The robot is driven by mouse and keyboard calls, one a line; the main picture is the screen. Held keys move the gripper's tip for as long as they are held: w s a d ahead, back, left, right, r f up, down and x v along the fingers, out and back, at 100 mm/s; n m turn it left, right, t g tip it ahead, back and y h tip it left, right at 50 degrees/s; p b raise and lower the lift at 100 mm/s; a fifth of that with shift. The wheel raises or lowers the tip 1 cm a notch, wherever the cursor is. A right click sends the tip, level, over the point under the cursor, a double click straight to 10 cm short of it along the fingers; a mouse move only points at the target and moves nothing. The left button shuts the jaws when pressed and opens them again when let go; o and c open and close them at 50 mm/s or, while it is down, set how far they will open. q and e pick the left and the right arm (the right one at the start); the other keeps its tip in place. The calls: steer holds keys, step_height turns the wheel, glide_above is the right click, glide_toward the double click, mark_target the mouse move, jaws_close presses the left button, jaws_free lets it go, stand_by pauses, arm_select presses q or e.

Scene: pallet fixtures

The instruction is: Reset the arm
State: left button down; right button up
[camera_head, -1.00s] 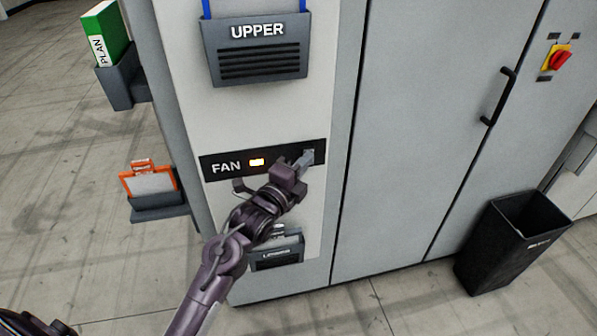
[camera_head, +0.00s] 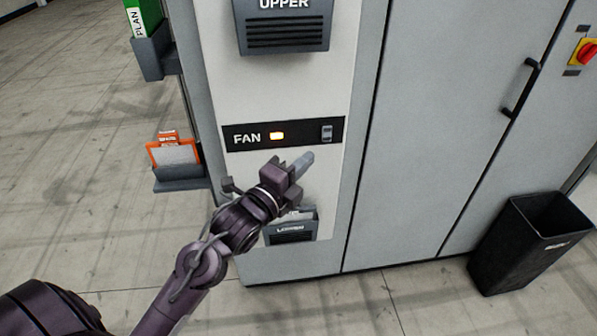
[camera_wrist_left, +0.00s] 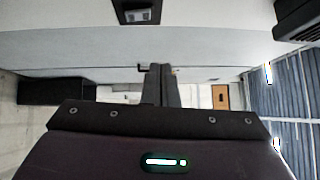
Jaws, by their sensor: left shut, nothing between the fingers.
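My left gripper (camera_head: 303,163) is shut and empty in front of the cabinet's light panel, just below the fan switch (camera_head: 327,133). Its closed fingers (camera_wrist_left: 160,84) also show in the left wrist view. The fan switch sits at the right end of a black strip (camera_head: 301,136) labelled FAN, with an amber lamp (camera_head: 277,136) lit beside the label. The fingertips appear apart from the switch. My right gripper is in neither view.
Side holders carry a green PLAN binder (camera_head: 150,14) and an orange-edged item (camera_head: 171,150). A black bin (camera_head: 528,243) stands right, below a door handle (camera_head: 520,88).

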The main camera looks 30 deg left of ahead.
arm_select(q)
steer(key=shift+v, duration=0.75)
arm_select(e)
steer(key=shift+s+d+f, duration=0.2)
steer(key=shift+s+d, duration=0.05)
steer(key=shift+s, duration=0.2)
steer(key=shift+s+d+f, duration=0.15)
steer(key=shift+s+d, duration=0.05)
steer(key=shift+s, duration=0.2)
arm_select(q)
steer(key=shift+r, duration=0.1)
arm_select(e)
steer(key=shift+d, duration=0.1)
